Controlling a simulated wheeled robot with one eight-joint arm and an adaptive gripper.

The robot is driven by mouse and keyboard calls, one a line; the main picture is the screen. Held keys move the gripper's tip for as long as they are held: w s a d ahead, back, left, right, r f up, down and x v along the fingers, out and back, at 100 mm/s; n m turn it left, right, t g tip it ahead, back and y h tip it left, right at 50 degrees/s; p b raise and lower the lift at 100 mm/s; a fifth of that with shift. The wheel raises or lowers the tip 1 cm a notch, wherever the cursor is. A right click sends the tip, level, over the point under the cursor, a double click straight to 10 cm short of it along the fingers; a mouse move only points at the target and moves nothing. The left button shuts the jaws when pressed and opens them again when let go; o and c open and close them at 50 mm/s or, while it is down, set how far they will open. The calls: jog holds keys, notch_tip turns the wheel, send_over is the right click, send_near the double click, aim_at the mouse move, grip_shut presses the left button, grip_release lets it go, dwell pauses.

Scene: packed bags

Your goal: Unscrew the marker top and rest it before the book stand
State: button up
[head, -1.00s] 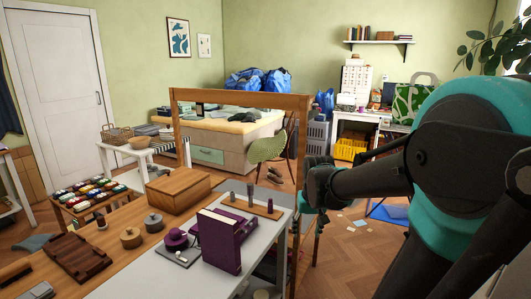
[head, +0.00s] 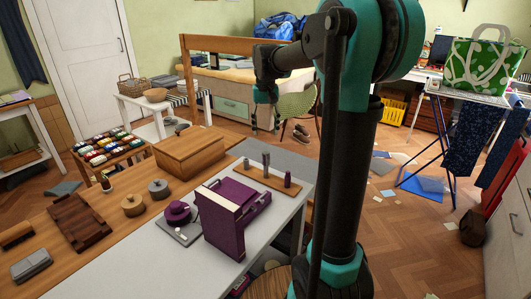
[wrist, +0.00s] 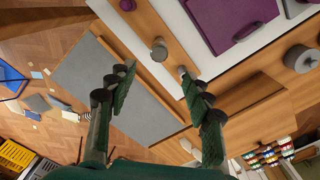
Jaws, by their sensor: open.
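The purple book stand (head: 222,232) stands upright on the white table part; its purple top shows in the wrist view (wrist: 225,22). A wooden strip (head: 262,176) behind it bears a few small upright cylinders, among them a tall grey one (head: 266,161) and a short purple-grey one (head: 287,180). I cannot tell which is the marker or where its top begins. My gripper (head: 265,127) is open and empty, beyond the strip in the head view. In the wrist view my gripper's fingers (wrist: 156,70) are spread, with a round cylinder top (wrist: 159,49) showing between and past the tips.
A purple round thing (head: 177,213) on a grey plate lies left of the stand. Two round lidded pots (head: 133,205) and a wooden box (head: 190,150) stand on the table's wooden part.

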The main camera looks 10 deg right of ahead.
aim_at(266, 152)
notch_tip(266, 152, down, 12)
jog(key=shift+r, duration=0.1)
dwell(0.4)
grip_shut()
jog(key=n, duration=0.3)
jog(key=shift+d, duration=0.1)
jog(key=shift+n, duration=0.4)
jog(key=shift+n, duration=1.5)
jog(key=n, duration=0.3)
